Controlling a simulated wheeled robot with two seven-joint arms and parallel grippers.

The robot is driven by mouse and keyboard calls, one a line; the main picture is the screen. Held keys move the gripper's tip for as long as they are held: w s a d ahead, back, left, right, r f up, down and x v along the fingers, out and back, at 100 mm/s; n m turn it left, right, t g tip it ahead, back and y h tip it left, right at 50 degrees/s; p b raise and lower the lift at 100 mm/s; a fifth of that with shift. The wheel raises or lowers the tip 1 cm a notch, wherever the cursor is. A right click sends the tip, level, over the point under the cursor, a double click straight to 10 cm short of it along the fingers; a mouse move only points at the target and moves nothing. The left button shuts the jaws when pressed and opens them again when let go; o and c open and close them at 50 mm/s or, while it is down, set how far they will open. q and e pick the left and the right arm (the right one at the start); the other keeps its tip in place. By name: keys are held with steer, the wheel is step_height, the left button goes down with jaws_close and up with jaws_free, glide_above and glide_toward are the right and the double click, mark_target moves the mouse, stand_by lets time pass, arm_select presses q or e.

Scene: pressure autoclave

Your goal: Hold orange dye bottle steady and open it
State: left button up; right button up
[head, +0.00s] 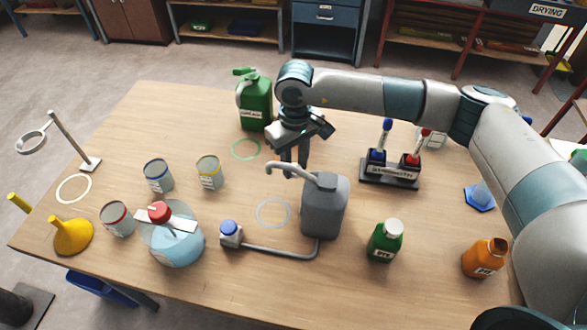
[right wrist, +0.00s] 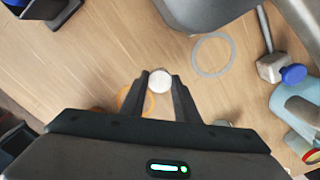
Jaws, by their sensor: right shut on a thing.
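The orange dye bottle (head: 485,258) stands upright on the table at the right, near the front edge. No white cap shows on its orange neck, unlike on the green dye bottle (head: 385,240). My right gripper (head: 294,168) is above the table behind the grey jug, well to the left of the orange bottle. In the right wrist view its fingers (right wrist: 160,92) are shut on a small round white cap (right wrist: 159,81). The cap is hard to make out in the head view. My left gripper is in neither view, and nothing holds the orange bottle.
The grey jug (head: 325,207) with a bent spout stands just in front of my right gripper. A green jug (head: 254,100) is behind left. A marker rack (head: 390,174), several tins, a blue flask (head: 176,243) and a yellow funnel (head: 72,237) stand around. Table between the dye bottles is clear.

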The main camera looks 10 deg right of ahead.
mark_target(294, 183)
steer(key=shift+a+f, duration=0.15)
steer(key=shift+a, duration=0.05)
steer(key=shift+f+p, duration=0.6)
step_height(294, 183, down, 2)
steer(key=shift+f+p, duration=0.1)
steer(key=shift+p, duration=0.45)
steer(key=shift+f, duration=0.3)
steer(key=shift+f, duration=0.1)
